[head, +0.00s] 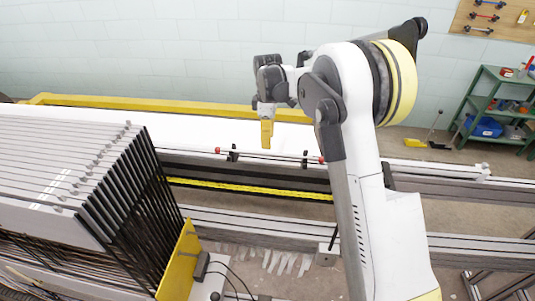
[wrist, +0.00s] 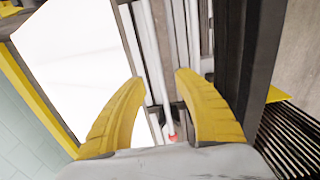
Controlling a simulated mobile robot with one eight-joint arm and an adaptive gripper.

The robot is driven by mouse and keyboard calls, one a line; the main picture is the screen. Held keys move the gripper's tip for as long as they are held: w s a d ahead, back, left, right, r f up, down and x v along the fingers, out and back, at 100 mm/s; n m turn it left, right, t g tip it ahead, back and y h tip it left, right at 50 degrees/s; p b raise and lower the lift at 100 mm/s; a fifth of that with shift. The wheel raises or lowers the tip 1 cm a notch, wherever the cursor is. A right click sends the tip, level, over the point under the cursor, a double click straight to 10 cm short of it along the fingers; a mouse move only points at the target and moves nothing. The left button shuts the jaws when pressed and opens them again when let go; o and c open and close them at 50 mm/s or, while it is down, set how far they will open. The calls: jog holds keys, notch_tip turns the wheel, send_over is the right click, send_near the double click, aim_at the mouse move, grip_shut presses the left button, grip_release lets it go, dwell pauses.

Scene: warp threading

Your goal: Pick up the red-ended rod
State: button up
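The red-ended rod (head: 283,157) is thin and pale, with a red tip at each end. It lies level across two small black holders (head: 233,153) on the machine in the head view. My gripper (head: 267,146) points down over the rod's middle part, its yellow fingers overlapping in this view. In the wrist view my gripper (wrist: 160,77) is open, with its two yellow fingers apart and nothing held. One red end of the rod (wrist: 172,132) shows between the fingers, near the palm edge. I cannot tell the exact height of the fingertips over the rod.
A rack of black bars (head: 125,200) with a yellow end plate (head: 180,262) stands at the left. A white panel (head: 190,123) and a yellow beam (head: 150,104) run behind the rod. A green shelf (head: 490,105) stands far right.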

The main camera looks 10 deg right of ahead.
aim_at(268, 154)
notch_tip(268, 154, down, 7)
jog(key=shift+w+d+f+b, duration=0.1)
jog(key=shift+f+b, duration=0.05)
jog(key=shift+b, duration=0.65)
grip_shut()
